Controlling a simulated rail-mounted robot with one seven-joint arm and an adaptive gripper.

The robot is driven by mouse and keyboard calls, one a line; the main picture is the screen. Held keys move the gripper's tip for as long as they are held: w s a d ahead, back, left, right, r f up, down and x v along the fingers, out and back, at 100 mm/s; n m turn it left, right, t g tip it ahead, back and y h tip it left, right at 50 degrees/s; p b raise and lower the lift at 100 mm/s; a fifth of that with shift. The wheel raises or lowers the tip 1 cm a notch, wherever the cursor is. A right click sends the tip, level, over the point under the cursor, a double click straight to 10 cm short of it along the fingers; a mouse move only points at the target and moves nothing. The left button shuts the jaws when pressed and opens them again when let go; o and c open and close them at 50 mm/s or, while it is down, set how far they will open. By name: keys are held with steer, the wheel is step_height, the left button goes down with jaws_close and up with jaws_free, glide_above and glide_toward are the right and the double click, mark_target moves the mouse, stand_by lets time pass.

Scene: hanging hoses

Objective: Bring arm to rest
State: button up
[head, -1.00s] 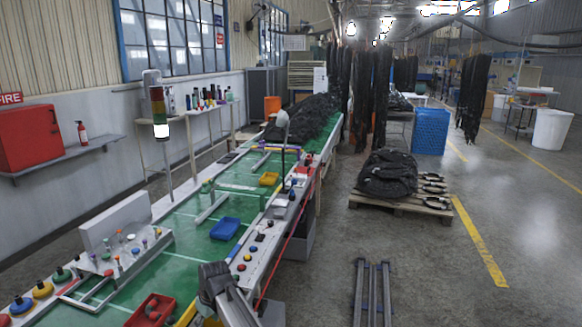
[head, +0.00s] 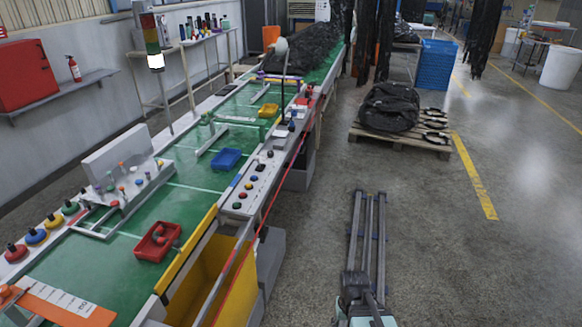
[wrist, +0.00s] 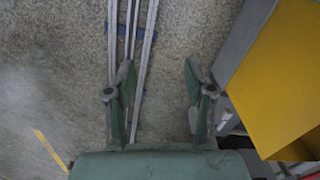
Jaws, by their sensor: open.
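My gripper (wrist: 157,70) shows in the wrist view with its two dark green fingers spread wide apart. In the head view, a dark and pale teal part of my arm shows at the bottom edge, over the near end of the floor rails (head: 381,232). I cannot make out the fingertips there.
The green conveyor (head: 178,200) runs along the left, with a red tray (head: 157,241), a blue tray (head: 226,159) and a yellow bin (head: 196,277). A pallet (head: 400,139) with a black bundle (head: 389,108) stands ahead. Floor right of the rails is free.

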steer(key=s+f+g+b, duration=0.6)
steer(key=s+f+b, duration=0.2)
steer(key=s+f, duration=1.8)
steer(key=shift+s+b, duration=0.4)
steer(key=shift+s, duration=0.45)
